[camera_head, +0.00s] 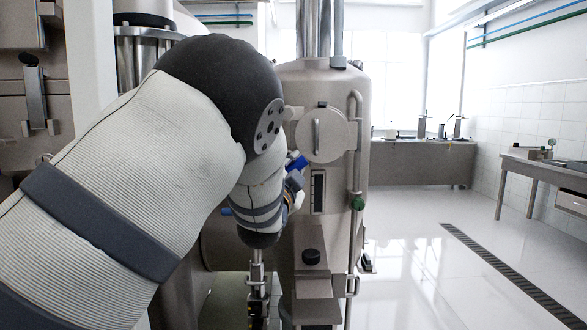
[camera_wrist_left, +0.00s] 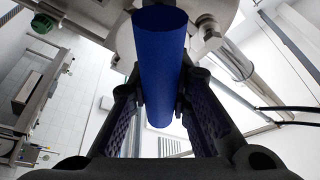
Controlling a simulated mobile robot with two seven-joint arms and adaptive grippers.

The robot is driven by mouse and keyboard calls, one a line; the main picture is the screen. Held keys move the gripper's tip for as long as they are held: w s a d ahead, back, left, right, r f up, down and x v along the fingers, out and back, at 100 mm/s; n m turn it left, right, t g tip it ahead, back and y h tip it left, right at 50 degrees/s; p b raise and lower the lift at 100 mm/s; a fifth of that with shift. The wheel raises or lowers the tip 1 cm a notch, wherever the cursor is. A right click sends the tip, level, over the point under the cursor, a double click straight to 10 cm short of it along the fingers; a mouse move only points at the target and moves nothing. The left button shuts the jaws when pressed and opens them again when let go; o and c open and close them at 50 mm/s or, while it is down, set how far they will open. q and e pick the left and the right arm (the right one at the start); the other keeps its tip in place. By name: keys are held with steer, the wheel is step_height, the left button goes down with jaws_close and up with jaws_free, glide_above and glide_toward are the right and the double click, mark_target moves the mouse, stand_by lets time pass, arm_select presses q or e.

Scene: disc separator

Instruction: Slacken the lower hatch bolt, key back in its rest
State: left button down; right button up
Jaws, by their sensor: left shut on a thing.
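The round hatch (camera_head: 323,135) with its upright bar handle is closed on the front of the steel separator (camera_head: 355,105). My left gripper (camera_head: 294,177) is just below and left of the hatch, mostly hidden behind my own forearm. It is shut on a blue cylinder (camera_head: 297,163), which looks like the key's handle. In the left wrist view the blue cylinder (camera_wrist_left: 160,60) lies between the two dark fingers (camera_wrist_left: 160,100). The key's working end, the lower bolt and the key's rest cannot be made out. My right gripper is not in view.
A vertical pipe (camera_head: 357,150) with a green knob (camera_head: 358,203) runs right of the hatch. A black knob (camera_head: 311,257) sits on a ledge below. A metal post (camera_head: 257,285) stands under my left wrist.

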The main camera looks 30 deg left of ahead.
arm_select(q)
steer(key=shift+w+a, duration=0.3)
steer(key=shift+w, duration=0.1)
steer(key=shift+w+a, duration=0.1)
steer(key=shift+w, duration=0.05)
steer(key=shift+w+a, duration=0.2)
steer(key=shift+w, duration=0.2)
